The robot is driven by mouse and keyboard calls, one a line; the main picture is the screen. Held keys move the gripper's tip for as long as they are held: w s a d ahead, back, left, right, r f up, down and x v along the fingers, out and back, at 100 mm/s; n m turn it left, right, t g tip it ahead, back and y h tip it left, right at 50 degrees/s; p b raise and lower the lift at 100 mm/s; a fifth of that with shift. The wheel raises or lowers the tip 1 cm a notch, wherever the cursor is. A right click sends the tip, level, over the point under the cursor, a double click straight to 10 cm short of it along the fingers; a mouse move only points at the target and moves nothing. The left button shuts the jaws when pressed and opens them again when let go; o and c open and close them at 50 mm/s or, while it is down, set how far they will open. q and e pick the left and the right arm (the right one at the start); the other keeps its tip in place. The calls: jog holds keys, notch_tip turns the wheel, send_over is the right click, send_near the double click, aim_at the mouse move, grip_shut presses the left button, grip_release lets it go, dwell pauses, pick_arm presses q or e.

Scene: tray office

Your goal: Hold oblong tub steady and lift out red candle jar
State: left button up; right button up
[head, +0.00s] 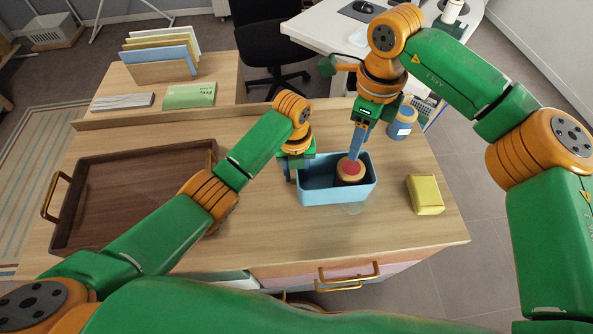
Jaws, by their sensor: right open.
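The oblong tub (335,196) is light blue and stands upright on the wooden desk top. The red candle jar (351,172) stands inside it, right of the middle, with a red top and a pale rim. My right gripper (355,154) points down over the jar, open, with its blue fingers at the jar's far side. I cannot tell whether they touch it. My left gripper (294,172) is at the tub's left end wall. Its fingertips are partly hidden, so I cannot tell whether it grips the wall.
A yellow block (425,194) lies right of the tub. A brown tray (120,190) with brass handles lies at left, partly behind my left arm.

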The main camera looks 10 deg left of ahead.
aim_at(351, 167)
pick_arm(q)
jog(key=shift+f, duration=0.15)
grip_shut()
dwell(1.6)
pick_arm(e)
jog(key=o, duration=0.5)
jog(key=shift+s+d+r+y, duration=0.15)
jog(key=shift+s+y, duration=0.15)
jog(key=shift+m+t+y, duration=0.5)
jog(key=shift+m, duration=0.3)
jog(key=f, duration=1)
jog(key=shift+w+f, duration=0.1)
jog(key=shift+w, duration=0.25)
